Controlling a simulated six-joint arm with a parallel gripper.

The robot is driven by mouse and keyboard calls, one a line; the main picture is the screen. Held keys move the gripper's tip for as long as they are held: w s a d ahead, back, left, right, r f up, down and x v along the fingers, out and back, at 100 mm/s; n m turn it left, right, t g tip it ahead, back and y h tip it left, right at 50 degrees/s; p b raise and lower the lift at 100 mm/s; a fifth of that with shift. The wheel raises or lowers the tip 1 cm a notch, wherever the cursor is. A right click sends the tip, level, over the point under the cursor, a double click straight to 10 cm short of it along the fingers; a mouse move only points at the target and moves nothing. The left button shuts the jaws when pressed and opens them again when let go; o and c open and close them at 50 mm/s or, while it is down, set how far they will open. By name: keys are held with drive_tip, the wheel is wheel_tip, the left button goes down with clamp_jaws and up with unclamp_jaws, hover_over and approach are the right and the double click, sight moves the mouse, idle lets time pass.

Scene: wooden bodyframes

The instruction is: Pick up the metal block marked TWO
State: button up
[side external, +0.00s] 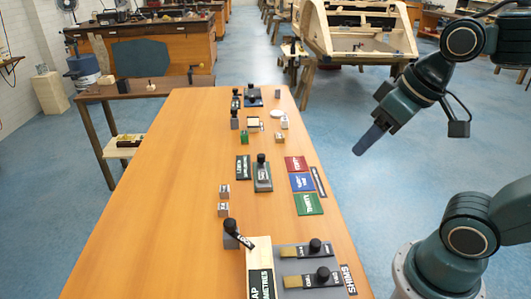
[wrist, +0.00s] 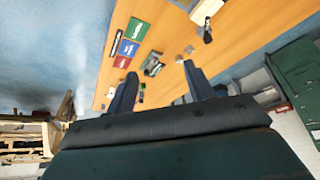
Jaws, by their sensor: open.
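Two small pale metal-looking blocks with dark labels lie near the middle of the table in the side external view, one block (side external: 224,190) just beyond the other block (side external: 223,208). Their labels are too small to read, so I cannot tell which, if either, is marked TWO. My gripper (side external: 359,149) is raised in the air to the right of the table, well apart from the blocks. In the wrist view my gripper (wrist: 157,82) has its two fingers wide apart with nothing held between them.
The wooden table (side external: 165,190) is bare along its left side. Red (side external: 296,163), blue (side external: 302,182) and green (side external: 308,204) mats lie at its right edge. A black-knobbed fixture (side external: 263,178) stands beside them. Knobbed slides (side external: 313,267) occupy the near end.

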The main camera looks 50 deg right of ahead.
drive_tip(key=w+d+r+m+g, duration=0.1)
drive_tip(key=w+m, duration=0.1)
drive_tip(key=w, duration=0.8)
drive_tip(key=m+g, duration=0.4)
drive_tip(key=m, duration=0.2)
hover_over(263, 176)
wheel_tip(263, 176, down, 16)
drive_tip(key=shift+w+d+r, duration=0.1)
drive_tip(key=shift+d+r, duration=0.05)
drive_tip(key=shift+r, duration=0.05)
drive_tip(key=shift+f, duration=6.9)
